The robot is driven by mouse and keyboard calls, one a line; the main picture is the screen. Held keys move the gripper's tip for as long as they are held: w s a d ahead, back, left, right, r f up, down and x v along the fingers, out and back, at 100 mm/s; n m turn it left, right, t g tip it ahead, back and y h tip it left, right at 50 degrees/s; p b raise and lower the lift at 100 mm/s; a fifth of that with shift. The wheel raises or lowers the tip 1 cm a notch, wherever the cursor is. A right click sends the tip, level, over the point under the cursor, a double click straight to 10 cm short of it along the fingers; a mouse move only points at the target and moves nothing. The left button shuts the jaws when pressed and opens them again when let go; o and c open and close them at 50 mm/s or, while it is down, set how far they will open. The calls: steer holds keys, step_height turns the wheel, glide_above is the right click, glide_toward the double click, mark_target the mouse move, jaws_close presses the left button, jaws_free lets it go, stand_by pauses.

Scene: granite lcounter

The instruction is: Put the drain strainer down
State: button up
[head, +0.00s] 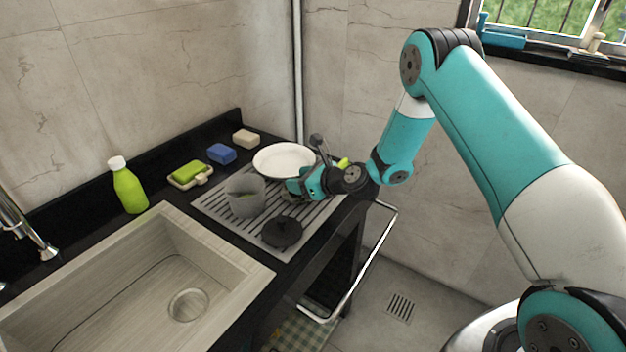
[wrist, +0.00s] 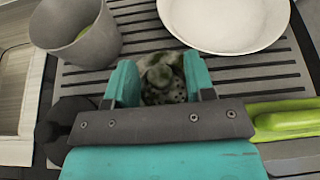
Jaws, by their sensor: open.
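The drain strainer (wrist: 165,92) is a small grey perforated piece with a knob on top. In the wrist view it sits between the fingers of my gripper (wrist: 158,82), over the grey slatted drying rack (wrist: 140,48). It seems to rest on the slats, but its underside is hidden. The fingers are open, one on each side of it; I cannot tell whether either touches it. In the head view my gripper (head: 298,187) is low over the rack (head: 318,212), and the strainer is mostly hidden there.
A grey cup (head: 244,196) stands left of my gripper, a white plate (head: 283,159) behind it, and a dark round object (head: 282,234) in front. A green-handled item (wrist: 285,122) lies to the right. The sink (head: 110,285) is at the left, with a green bottle (head: 128,188) behind it.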

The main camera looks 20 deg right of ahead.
steer(key=b+v, duration=0.2)
steer(key=v, duration=0.9)
steer(key=s+a+r+n+g+y, duration=0.1)
steer(key=s+a+r+n+g, duration=0.95)
steer(key=n, duration=0.95)
steer(key=s+r+n+h, duration=0.2)
steer(key=s+r+n, duration=0.1)
steer(key=s+n, duration=0.4)
steer(key=s+r+n+h, duration=0.2)
steer(key=s+n, duration=0.6)
steer(key=s, duration=0.5)
steer(key=shift+r+n+g+h, duration=0.3)
steer(key=shift+r+g, duration=0.05)
steer(key=shift+r, duration=0.15)
steer(key=shift+w+a, duration=0.1)
steer(key=shift+c, duration=0.4)
